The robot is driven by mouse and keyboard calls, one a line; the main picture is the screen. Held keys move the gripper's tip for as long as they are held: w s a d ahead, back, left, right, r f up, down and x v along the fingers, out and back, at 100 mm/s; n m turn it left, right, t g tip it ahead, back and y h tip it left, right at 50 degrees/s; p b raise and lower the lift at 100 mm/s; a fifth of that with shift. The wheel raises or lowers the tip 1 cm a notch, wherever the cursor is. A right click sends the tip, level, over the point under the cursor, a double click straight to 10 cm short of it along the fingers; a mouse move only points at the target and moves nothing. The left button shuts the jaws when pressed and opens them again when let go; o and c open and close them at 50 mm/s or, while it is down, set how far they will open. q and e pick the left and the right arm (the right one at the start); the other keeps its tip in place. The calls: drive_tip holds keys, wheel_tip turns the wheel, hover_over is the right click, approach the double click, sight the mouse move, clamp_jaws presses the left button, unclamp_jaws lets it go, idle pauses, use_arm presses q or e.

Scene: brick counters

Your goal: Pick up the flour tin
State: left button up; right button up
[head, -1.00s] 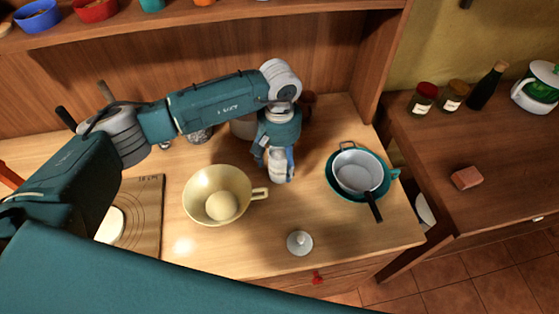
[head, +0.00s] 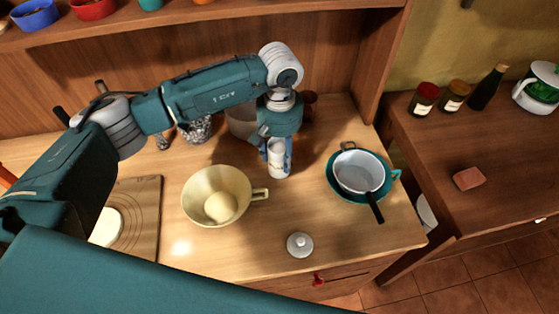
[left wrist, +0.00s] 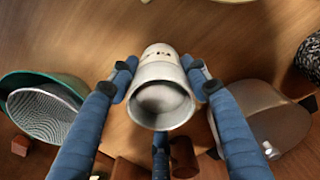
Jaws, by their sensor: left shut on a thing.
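The flour tin is a small white cylinder with dark lettering, upright on the wooden counter or just above it; I cannot tell which. It shows in the head view (head: 277,165) right of the cream bowl, and in the left wrist view (left wrist: 160,98), where its open top shows something pale inside. My left gripper (head: 276,150) comes down over it from behind. In the left wrist view the gripper's blue fingers (left wrist: 160,84) are closed on both sides of the tin. My right gripper is not in view.
A white knobbed lid (head: 299,245) lies in front. A sieve (head: 359,172) on a teal pan (head: 333,190) is at right. A grey pot (head: 240,122) stands behind. Bare counter separates the lid from the tin.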

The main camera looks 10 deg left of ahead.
use_arm(q)
wheel_tip(320, 180, up, 17)
drive_tip(key=b, duration=0.4)
drive_tip(key=shift+b, duration=0.35)
drive_tip(key=s+a+f+m, duration=0.1)
drive_tip(key=s+a+f, duration=0.3)
drive_tip(key=s, duration=0.4)
drive_tip(key=s+a+f+m, duration=0.1)
drive_tip(key=s+a+f, duration=0.3)
drive_tip(key=s+f, duration=0.2)
drive_tip(key=shift+s+f, duration=0.25)
drive_tip(key=shift+s, duration=0.65)
